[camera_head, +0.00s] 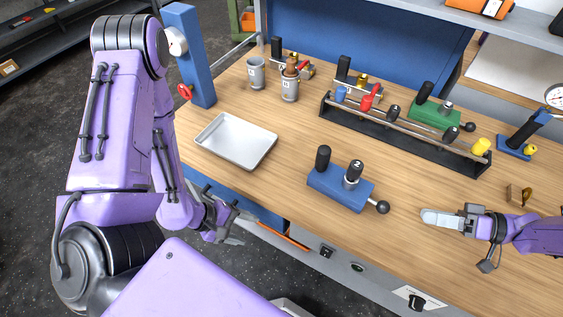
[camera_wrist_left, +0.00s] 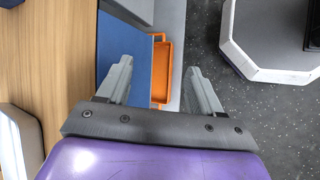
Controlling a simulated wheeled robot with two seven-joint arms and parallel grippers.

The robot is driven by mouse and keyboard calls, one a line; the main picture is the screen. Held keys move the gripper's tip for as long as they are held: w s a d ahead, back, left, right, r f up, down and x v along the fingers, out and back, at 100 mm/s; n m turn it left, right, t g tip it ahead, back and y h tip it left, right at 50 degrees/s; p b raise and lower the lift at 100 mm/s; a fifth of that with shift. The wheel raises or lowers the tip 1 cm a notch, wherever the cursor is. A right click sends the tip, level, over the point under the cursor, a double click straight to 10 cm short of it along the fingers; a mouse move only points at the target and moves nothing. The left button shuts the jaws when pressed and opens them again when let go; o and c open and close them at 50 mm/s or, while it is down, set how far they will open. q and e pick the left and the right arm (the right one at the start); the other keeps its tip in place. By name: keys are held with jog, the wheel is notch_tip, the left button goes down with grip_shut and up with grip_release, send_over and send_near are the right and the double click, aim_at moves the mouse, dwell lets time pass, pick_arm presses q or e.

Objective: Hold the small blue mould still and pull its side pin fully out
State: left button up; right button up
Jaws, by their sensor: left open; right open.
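The small blue mould (camera_head: 340,189) sits on the wooden bench near its front edge. My left gripper (camera_head: 236,226) hangs off the bench's front edge, left of the mould. In the left wrist view its fingers (camera_wrist_left: 160,88) are spread with nothing between them.
A metal tray (camera_head: 236,139) lies left of the mould. Behind stand grey cups (camera_head: 289,88), a black rack (camera_head: 400,132) with coloured-handled tools, and a green mould (camera_head: 436,112). A blue post (camera_head: 190,60) rises at the left. The bench around the mould is clear.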

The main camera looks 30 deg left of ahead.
pick_arm(q)
jog(key=d+r+n+t+h, duration=0.2)
jog(key=d+r+n+h, duration=0.15)
jog(key=r, duration=0.25)
jog(key=d+r+n+t+h, duration=0.1)
jog(key=d+r+n+h, duration=0.1)
jog(key=r+n+h, duration=0.3)
jog(key=n+t+y, duration=0.3)
jog(key=n+t, duration=0.1)
jog(key=t, duration=0.1)
send_near(323, 154)
notch_tip(323, 154, down, 2)
jog(key=w, duration=0.1)
pick_arm(e)
jog(key=shift+w, duration=0.1)
pick_arm(q)
jog(key=x, duration=1)
jog(key=shift+w+a, duration=0.2)
jog(key=shift+w, duration=0.15)
